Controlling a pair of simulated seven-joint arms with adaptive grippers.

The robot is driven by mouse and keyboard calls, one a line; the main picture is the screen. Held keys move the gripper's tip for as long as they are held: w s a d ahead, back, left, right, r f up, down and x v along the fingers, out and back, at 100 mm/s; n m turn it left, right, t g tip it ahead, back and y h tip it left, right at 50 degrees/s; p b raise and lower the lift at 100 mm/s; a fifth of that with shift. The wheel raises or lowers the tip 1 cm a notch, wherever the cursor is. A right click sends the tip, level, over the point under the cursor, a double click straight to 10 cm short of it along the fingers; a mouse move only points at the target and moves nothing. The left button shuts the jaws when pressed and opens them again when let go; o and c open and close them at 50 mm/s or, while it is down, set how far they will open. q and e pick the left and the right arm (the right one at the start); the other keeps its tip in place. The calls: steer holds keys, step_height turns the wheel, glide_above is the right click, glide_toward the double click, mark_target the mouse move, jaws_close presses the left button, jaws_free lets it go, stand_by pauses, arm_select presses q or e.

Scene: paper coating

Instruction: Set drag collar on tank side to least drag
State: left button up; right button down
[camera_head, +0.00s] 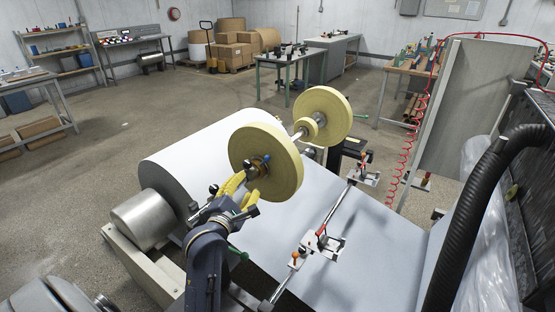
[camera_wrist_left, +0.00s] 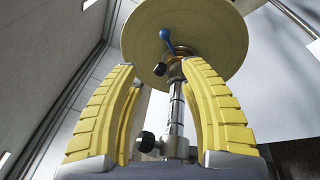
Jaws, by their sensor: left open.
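Two yellow tape rolls sit on one shaft above the white paper: a near roll (camera_head: 282,178) and a far roll (camera_head: 335,108). A brass-coloured collar (camera_wrist_left: 178,55) with a blue lever (camera_wrist_left: 167,38) sits at the hub of the near roll. In the head view, the blue lever (camera_head: 267,160) also shows, just beyond my gripper. My left gripper (camera_head: 244,187) has yellow ribbed fingers, open and apart around the line of the shaft end (camera_wrist_left: 176,112), just short of the collar. Nothing shows held. I cannot tell whether a collar sits at the far roll. My right gripper is not in view.
A big white paper roll (camera_head: 185,155) lies behind, with its sheet running to the front right. A rail with clamps (camera_head: 322,242) crosses the sheet. A black hose (camera_head: 480,200) curves at the right. A dark knob (camera_wrist_left: 147,142) stands near the shaft, between the fingers.

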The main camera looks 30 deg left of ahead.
mark_target(266, 160)
arm_select(q)
steer(key=x, duration=1.1)
steer(key=d+x, duration=0.1)
steer(key=x, duration=0.4)
steer(key=shift+w+a+f, duration=0.1)
steer(key=shift+w+f, duration=0.3)
steer(key=shift+w, duration=0.15)
steer(key=shift+c, duration=0.4)
jaws_close()
